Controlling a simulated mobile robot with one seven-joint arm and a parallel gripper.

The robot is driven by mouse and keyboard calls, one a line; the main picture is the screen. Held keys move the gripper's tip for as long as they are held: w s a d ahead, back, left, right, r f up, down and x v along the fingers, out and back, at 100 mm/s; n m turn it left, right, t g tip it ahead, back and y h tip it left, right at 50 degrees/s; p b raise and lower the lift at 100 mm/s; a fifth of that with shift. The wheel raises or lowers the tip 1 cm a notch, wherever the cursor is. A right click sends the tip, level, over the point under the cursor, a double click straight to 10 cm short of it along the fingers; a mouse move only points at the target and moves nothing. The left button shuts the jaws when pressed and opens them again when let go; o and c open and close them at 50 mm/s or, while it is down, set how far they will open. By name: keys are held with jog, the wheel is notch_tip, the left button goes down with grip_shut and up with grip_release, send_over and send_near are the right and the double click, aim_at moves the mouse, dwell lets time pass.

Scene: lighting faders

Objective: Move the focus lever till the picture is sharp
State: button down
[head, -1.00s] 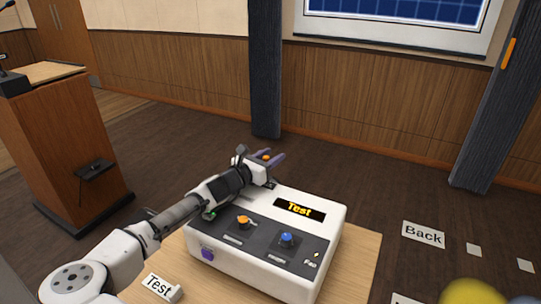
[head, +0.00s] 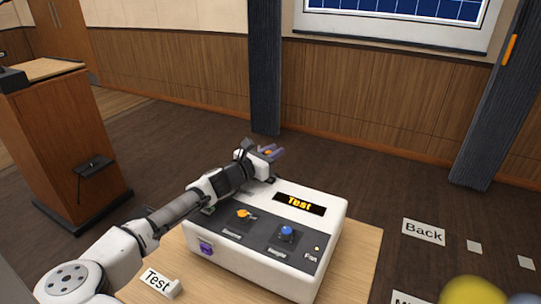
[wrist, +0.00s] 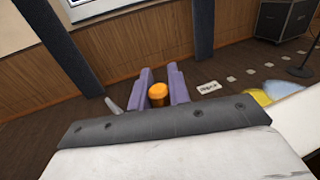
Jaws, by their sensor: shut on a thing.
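My gripper (head: 272,152) is at the back left edge of the white control box (head: 265,270). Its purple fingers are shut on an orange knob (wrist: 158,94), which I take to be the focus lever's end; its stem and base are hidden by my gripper. In the wrist view the knob sits between the fingers of my gripper (wrist: 159,72). The picture on the wall screen (head: 395,8) is a blue grid with fairly crisp pale lines; only its lower part shows.
A wooden lectern (head: 60,150) stands left. A "Back" card (head: 423,232) lies right, on open floor.

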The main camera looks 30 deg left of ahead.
jog(key=shift+d, duration=0.15)
jog(key=c, duration=1.3)
grip_release()
jog(key=b+v, duration=0.4)
jog(key=v, duration=1)
jog(key=shift+d+r, duration=0.1)
jog(key=shift+w, duration=0.1)
